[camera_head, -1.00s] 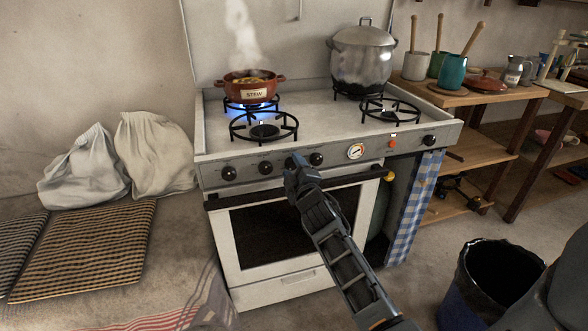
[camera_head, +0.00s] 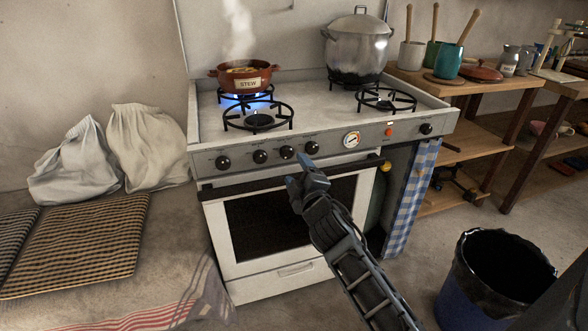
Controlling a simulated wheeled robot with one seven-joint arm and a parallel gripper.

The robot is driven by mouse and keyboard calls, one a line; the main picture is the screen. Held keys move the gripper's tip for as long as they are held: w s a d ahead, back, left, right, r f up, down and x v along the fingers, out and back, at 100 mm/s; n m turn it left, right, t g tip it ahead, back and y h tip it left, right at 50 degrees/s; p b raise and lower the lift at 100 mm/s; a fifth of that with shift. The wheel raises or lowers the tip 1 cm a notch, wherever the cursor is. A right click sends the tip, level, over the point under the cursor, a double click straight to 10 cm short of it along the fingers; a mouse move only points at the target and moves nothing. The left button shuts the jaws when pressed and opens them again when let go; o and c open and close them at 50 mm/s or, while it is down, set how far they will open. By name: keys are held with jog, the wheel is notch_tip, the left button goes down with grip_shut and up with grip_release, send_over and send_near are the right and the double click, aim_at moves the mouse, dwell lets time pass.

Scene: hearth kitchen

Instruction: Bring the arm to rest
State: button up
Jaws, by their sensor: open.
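My gripper (camera_head: 299,172) is in front of the stove (camera_head: 258,292), over the upper part of the oven door and just below the control knobs. Its jaws are open and I see nothing between them. From this angle I cannot tell how far it is from the oven handle (camera_head: 222,191). My arm reaches up to it from the lower right.
A red stew pot (camera_head: 226,79) steams over a lit blue burner at the back left. A large metal pot (camera_head: 357,57) stands on the back right burner. A dark bin (camera_head: 462,310) stands on the floor at right. Sacks (camera_head: 73,165) and cushions (camera_head: 92,250) lie at left.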

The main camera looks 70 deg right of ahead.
jog(key=shift+s+a, duration=0.1)
jog(key=shift+a, duration=0.05)
dwell(0.5)
jog(key=s+a+t+y+p, duration=0.2)
jog(key=s+a+y, duration=0.2)
jog(key=a, duration=0.7)
jog(key=s+a+t+y+p, duration=0.1)
jog(key=s+a+y+p, duration=0.2)
jog(key=a, duration=0.8)
jog(key=s+a+r+m+y+p, duration=0.1)
jog(key=s+a+r+y, duration=0.2)
jog(key=s+a+r, duration=0.2)
jog(key=s+a+r+m+y+p, duration=0.1)
jog(key=s+a+r, duration=0.4)
jog(key=s+a, duration=0.5)
jog(key=s+m+y, duration=0.1)
jog(key=y, duration=0.1)
jog(key=shift+r+y, duration=0.3)
jog(key=shift+r, duration=0.1)
jog(key=shift+c, duration=0.2)
